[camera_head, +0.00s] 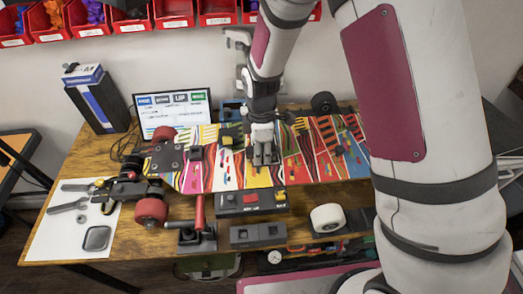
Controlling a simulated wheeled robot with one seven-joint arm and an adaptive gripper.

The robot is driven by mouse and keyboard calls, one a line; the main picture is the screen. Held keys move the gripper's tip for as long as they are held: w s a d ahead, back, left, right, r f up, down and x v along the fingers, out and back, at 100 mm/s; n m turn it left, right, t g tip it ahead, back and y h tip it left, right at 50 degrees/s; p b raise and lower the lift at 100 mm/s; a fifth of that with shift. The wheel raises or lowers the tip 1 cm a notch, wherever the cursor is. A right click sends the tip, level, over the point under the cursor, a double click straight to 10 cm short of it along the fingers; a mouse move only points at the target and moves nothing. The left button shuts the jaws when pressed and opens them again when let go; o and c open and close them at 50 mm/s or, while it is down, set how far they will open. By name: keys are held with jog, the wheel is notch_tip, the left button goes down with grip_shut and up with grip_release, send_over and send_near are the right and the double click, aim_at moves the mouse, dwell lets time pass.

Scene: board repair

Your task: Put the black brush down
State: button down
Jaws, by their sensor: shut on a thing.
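My gripper (264,148) points down over the middle of the colourful skateboard deck (215,175), which lies across the wooden table. Its fingers are shut on a small dark thing, which fits the black brush. The fingers cover most of it, so its shape is hard to make out. I cannot tell whether it touches the deck.
A red-wheeled truck (151,213) lies at the deck's left, beside a white sheet (62,228) with tools. A black-and-red tray (251,201), a grey block (257,235) and a white wheel (327,217) are in front. A screen (174,112) and red bins (88,22) stand behind.

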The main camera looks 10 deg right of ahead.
jog(key=shift+f, duration=0.3)
jog(key=shift+s+f+b, duration=0.2)
jog(key=shift+f+b, duration=0.15)
jog(key=shift+f, duration=0.05)
jog(key=c, duration=1.4)
grip_release()
jog(key=shift+c, duration=0.2)
jog(key=shift+o, duration=1)
jog(key=shift+w+f, duration=0.1)
jog(key=shift+f, duration=0.05)
jog(key=shift+r, duration=0.25)
notch_tip(320, 180, up, 14)
jog(key=f, duration=0.1)
jog(key=s+d+r+m+t, duration=0.1)
jog(key=s+d+r+m, duration=0.3)
jog(key=r, duration=0.3)
jog(key=s+d+r+m+t, duration=0.1)
jog(key=s+d+r+m, duration=0.3)
jog(key=r, duration=0.2)
jog(key=s+d+r+m+t, duration=0.1)
jog(key=s+d+r+m, duration=0.1)
jog(key=s+m, duration=0.3)
jog(key=s+d+r+m+t, duration=0.2)
jog(key=s+d+m, duration=0.2)
jog(key=s, duration=0.4)
jog(key=shift+r+m, duration=0.3)
jog(key=shift+m, duration=0.2)
